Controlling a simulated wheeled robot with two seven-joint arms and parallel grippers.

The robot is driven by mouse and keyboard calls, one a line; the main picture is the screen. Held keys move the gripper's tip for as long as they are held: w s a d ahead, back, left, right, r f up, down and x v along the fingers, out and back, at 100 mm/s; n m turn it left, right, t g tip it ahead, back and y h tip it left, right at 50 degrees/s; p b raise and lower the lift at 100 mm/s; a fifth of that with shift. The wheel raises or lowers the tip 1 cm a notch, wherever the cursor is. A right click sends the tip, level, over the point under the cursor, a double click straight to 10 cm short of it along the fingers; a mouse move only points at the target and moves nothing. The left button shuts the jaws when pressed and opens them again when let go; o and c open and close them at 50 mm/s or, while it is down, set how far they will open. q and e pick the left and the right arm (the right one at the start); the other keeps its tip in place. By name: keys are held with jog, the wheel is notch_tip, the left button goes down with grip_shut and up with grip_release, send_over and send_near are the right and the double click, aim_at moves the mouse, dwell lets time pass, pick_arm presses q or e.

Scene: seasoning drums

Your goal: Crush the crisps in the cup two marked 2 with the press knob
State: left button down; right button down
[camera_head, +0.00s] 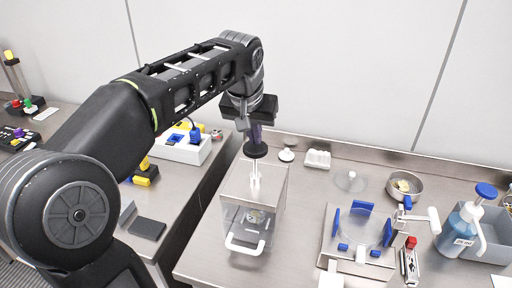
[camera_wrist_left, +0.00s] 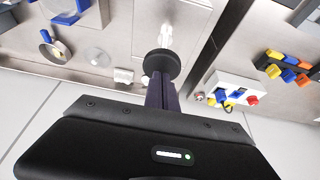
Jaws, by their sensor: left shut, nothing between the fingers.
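The press is a metal box (camera_head: 236,188) with a clear front and a white handle (camera_head: 247,247). A pale rod (camera_head: 256,173) rises from its top to a round black press knob (camera_head: 255,150). The knob also shows in the left wrist view (camera_wrist_left: 161,65). A small cup (camera_head: 256,217) is visible inside the box; its mark and contents cannot be read clearly. My left gripper (camera_head: 255,138) points down with its fingers shut and empty, directly over the knob. The fingertips are at or just above the knob's top; contact cannot be told. My right gripper is out of view.
Right of the press stands a plate with blue guides (camera_head: 362,208). Beyond it are a metal bowl (camera_head: 404,186), a blue pump bottle (camera_head: 458,232) and a grey bin (camera_head: 492,232). A white box (camera_head: 182,150) with a blue part stands left. The wall is close behind.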

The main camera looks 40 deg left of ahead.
aim_at(254, 150)
pick_arm(q)
jog(key=shift+f+b, duration=2.4)
jog(key=shift+f, duration=0.75)
jog(key=shift+r, duration=0.1)
notch_tip(254, 150, up, 7)
jog(key=p, duration=0.6)
